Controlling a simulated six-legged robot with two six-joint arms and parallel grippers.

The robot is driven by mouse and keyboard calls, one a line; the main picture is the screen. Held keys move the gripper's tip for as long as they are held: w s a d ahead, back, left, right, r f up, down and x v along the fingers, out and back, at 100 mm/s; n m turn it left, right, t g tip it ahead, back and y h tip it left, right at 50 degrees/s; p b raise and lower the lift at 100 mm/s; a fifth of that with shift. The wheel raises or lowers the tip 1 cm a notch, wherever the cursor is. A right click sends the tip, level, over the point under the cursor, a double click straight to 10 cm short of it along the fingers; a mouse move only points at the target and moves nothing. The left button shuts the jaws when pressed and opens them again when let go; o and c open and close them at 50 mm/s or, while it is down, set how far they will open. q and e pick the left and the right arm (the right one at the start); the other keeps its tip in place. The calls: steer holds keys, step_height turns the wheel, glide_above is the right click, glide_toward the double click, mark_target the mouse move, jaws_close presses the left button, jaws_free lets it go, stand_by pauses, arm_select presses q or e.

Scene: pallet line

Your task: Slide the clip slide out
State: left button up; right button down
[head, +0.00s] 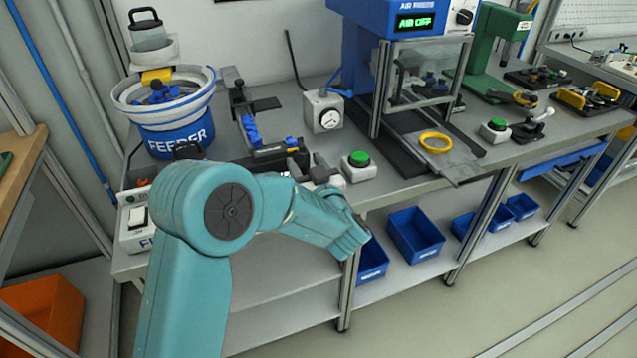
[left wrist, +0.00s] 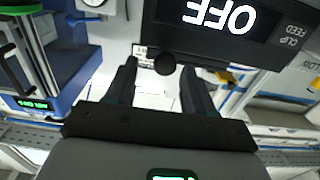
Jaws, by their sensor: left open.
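The clip feed unit (head: 272,152) is a dark box on the bench, right of the feeder bowl. In the left wrist view its black panel (left wrist: 220,30) shows "OFF" and "CLIP FEED" upside down. A round black knob (left wrist: 165,64) sticks out at the panel's edge and looks like the clip slide's handle. My left gripper (left wrist: 158,68) is open, with its dark fingers on either side of the knob; I cannot tell whether they touch it. In the head view the gripper (head: 313,166) is small and partly hidden by my teal arm. My right gripper is not in view.
The feeder bowl (head: 165,100) stands left. Blue bins (head: 415,235) sit on the lower shelf.

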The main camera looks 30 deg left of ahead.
arm_select(q)
steer(key=v, duration=1.5)
steer(key=shift+b, duration=0.45)
steer(key=shift+s+d, duration=0.1)
steer(key=shift+s, duration=0.05)
steer(key=s+d+f+m+g+h+p, duration=0.1)
steer(key=d+f+m+h+p, duration=0.15)
steer(key=f+h, duration=0.55)
steer(key=d+f+m+g+h+p, duration=0.1)
steer(key=f+m+g+h+p, duration=0.2)
steer(key=f, duration=1)
steer(key=s+d+f+m+g+h+p, duration=0.1)
steer(key=s+d+f+g+h, duration=0.1)
steer(key=s, duration=0.7)
steer(key=s+d+f+m+g+h+p, duration=0.1)
steer(key=s+f+g+h, duration=0.3)
steer(key=s, duration=0.6)
steer(key=shift+s+d+f+g+h, duration=0.35)
steer(key=shift+d+f+g, duration=0.35)
steer(key=shift+d+f, duration=0.15)
